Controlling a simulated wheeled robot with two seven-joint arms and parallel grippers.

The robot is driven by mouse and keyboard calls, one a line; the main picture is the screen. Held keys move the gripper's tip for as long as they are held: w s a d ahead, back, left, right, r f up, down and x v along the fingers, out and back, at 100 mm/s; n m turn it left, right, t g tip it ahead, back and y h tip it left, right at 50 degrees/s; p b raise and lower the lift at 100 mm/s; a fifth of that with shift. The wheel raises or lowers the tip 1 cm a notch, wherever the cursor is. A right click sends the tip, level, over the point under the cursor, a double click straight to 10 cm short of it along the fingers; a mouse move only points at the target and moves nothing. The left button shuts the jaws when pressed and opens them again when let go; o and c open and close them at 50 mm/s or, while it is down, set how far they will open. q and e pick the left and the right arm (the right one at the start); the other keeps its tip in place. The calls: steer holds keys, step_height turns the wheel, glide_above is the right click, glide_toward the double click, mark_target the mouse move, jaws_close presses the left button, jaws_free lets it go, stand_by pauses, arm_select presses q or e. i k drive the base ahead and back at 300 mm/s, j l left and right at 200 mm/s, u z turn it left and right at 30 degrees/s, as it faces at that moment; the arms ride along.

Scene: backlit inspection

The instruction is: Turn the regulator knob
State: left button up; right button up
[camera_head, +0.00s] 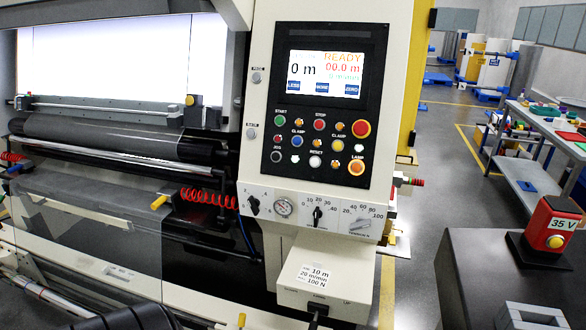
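The white control panel of the machine carries a row of dials under its buttons. A dark pointer knob (253,205) sits at the left. A small round gauge (283,207) is beside it. A black knob (318,215) with a scale up to 40 is in the middle. A pale knob (360,225) with a scale up to 100 is at the right. I cannot tell which of these is the regulator knob. Neither gripper can be made out in the head view, and nothing touches the knobs.
Above the dials are coloured buttons and a lit screen (325,75) reading READY. A labelled box (318,280) juts out below them. Rollers (110,145) and a backlit panel (105,60) are left.

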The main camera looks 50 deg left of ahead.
mark_target(254, 203)
steer(key=k+j+u, duration=0.1)
steer(key=k+u, duration=0.2)
steer(key=k, duration=0.35)
steer(key=i+j+u, duration=0.1)
steer(key=u, duration=0.3)
steer(key=i+j+u, duration=0.1)
steer(key=u, duration=0.35)
steer(key=i+u, duration=0.25)
steer(key=u, duration=0.15)
steer(key=i+l, duration=0.1)
steer(key=i, duration=0.1)
